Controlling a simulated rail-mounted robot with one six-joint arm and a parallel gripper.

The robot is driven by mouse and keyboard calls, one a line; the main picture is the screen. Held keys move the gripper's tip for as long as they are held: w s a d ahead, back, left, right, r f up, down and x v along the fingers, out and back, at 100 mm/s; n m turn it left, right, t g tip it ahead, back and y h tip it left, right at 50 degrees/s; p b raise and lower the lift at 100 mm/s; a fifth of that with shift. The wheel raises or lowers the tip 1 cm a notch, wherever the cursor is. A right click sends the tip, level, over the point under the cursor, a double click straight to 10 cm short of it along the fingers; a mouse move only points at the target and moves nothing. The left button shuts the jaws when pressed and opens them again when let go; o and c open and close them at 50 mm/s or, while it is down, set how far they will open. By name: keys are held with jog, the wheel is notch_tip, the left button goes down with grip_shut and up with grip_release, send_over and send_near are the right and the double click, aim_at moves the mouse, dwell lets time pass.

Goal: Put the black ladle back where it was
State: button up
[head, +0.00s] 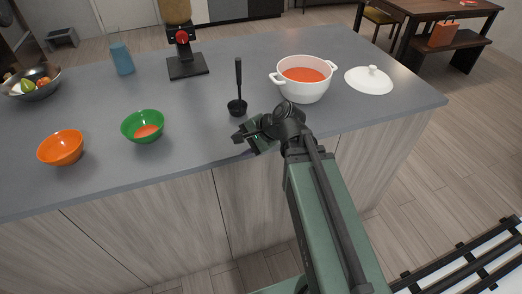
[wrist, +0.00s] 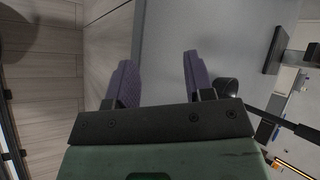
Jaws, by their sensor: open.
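The black ladle (head: 238,106) is on the grey counter, its bowl toward me and its long handle running up the picture. Whether the handle lies flat or stands up I cannot tell. In the wrist view the ladle (wrist: 228,87) shows just right of the right finger, partly hidden by my gripper. My gripper (head: 240,136) is over the counter's near edge, a little in front of the ladle. In the wrist view its two purple fingers (wrist: 158,68) are apart with nothing between them. The white pot (head: 302,92) of orange-red soup stands right of the ladle.
A green bowl (head: 143,132) with a little soup and an orange bowl (head: 60,153) stand left. The white lid (head: 370,84) lies right of the pot. A black and red appliance (head: 187,66), a blue cup (head: 122,59) and a fruit bowl (head: 22,88) stand farther back.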

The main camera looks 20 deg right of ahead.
jog(key=s+d+f+n+g+h, duration=0.3)
jog(key=s+f+n+g+h, duration=0.2)
jog(key=n, duration=0.6)
jog(key=s+h, duration=0.2)
jog(key=shift+s+n+h, duration=0.3)
jog(key=shift+s+n, duration=0.05)
jog(key=shift+n, duration=0.05)
